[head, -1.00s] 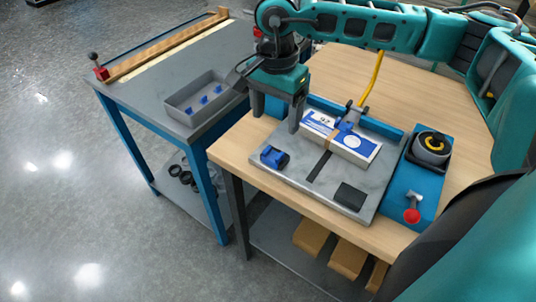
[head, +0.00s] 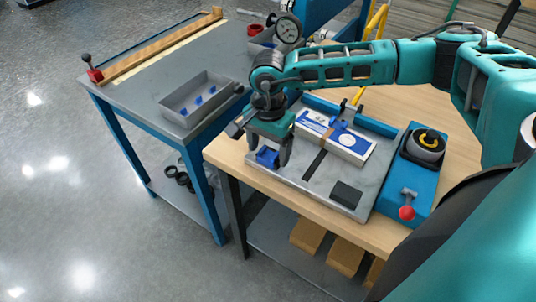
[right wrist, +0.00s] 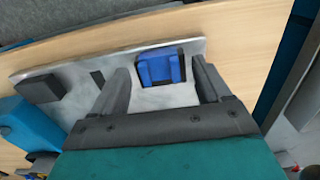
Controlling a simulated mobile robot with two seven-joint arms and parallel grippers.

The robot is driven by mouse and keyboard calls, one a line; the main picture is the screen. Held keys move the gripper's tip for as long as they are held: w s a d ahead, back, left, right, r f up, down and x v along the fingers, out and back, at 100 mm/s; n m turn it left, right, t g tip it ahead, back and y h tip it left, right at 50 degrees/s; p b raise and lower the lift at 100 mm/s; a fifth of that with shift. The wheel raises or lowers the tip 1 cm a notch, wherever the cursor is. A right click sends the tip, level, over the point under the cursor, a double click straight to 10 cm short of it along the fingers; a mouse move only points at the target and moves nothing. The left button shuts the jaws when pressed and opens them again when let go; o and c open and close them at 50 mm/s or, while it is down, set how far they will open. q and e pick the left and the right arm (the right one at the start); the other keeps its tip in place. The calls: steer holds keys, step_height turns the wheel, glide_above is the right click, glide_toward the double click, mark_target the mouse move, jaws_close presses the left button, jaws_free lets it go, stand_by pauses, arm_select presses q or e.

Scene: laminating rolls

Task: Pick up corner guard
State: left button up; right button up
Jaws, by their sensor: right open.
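A blue corner guard (head: 267,157) with dark edges lies on the grey metal plate (head: 320,195) near its front left corner. In the right wrist view the corner guard (right wrist: 161,67) lies between and just ahead of my open fingers. My right gripper (head: 268,156) points down over it, with the fingers on either side and nothing held. The right gripper (right wrist: 163,92) also shows at close range in the wrist view. I cannot tell whether a finger touches the guard. My left gripper is not in view.
A white and blue box (head: 335,137) with a blue clamp lies on the plate behind the gripper. A dark block (head: 346,194) sits front right. A blue unit with a red knob (head: 407,212) stands to the right. A grey tray (head: 200,98) on the side table holds small blue pieces.

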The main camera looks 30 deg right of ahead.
steer(key=c, duration=0.8)
steer(key=shift+r, duration=0.1)
